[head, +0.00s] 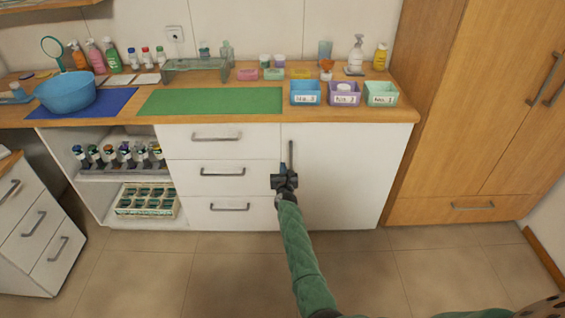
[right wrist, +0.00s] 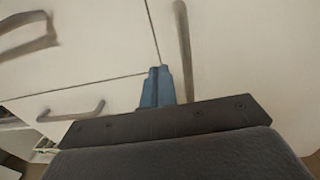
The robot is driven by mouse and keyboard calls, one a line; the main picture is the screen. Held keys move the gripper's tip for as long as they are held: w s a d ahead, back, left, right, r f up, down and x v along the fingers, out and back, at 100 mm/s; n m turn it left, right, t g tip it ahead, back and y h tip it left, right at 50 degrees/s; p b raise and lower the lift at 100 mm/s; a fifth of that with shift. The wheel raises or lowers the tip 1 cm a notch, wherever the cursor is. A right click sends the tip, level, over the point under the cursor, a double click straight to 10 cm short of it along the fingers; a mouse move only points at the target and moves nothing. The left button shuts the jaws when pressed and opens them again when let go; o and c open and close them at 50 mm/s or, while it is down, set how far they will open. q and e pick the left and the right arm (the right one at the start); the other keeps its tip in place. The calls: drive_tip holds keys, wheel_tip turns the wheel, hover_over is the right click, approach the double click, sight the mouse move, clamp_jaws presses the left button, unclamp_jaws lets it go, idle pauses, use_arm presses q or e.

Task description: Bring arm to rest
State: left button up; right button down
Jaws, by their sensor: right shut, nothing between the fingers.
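My right gripper (head: 284,171) is in front of the white cabinet, just below the vertical door handle (head: 290,151). In the right wrist view its blue fingertips (right wrist: 157,86) are together with nothing between them. The door handle (right wrist: 183,50) stands just beyond them to the right in that view. I cannot tell from these views how large the gap to the cabinet front is. My right arm, in a green sleeve, reaches forward from the lower edge of the head view. My left gripper is not in view.
The counter (head: 400,115) carries a blue bowl (head: 66,93), a green mat (head: 212,101) and three labelled boxes, the middle one purple (head: 343,94). Closed drawers (head: 222,175) are left of the door. A tall wooden wardrobe (head: 455,130) stands at right. The floor (head: 200,270) is clear.

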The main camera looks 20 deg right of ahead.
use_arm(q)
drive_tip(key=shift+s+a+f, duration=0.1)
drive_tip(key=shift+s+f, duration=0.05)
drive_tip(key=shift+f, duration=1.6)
use_arm(e)
drive_tip(key=shift+v, duration=1.4)
drive_tip(key=a+r+n+g+y, duration=0.2)
drive_tip(key=a+n+g+y, duration=0.45)
drive_tip(key=n, duration=1.95)
drive_tip(key=s+a+n+y, duration=0.1)
drive_tip(key=s+a+n, duration=0.2)
drive_tip(key=s+n, duration=0.4)
drive_tip(key=s+f+n+g, duration=0.2)
drive_tip(key=s+f, duration=0.5)
drive_tip(key=s, duration=1.1)
drive_tip(key=s+f+n+g+h, duration=0.1)
drive_tip(key=s+f+n+g, duration=0.2)
drive_tip(key=s, duration=1.5)
drive_tip(key=s+a+f+n+g+h, duration=0.1)
drive_tip(key=s+f+g, duration=0.3)
drive_tip(key=s+f, duration=0.6)
drive_tip(key=s+n, duration=0.1)
drive_tip(key=s, duration=0.7)
drive_tip(key=shift+s+f+n+g, duration=0.2)
drive_tip(key=shift+f+n+g, duration=0.1)
drive_tip(key=shift+g, duration=0.05)
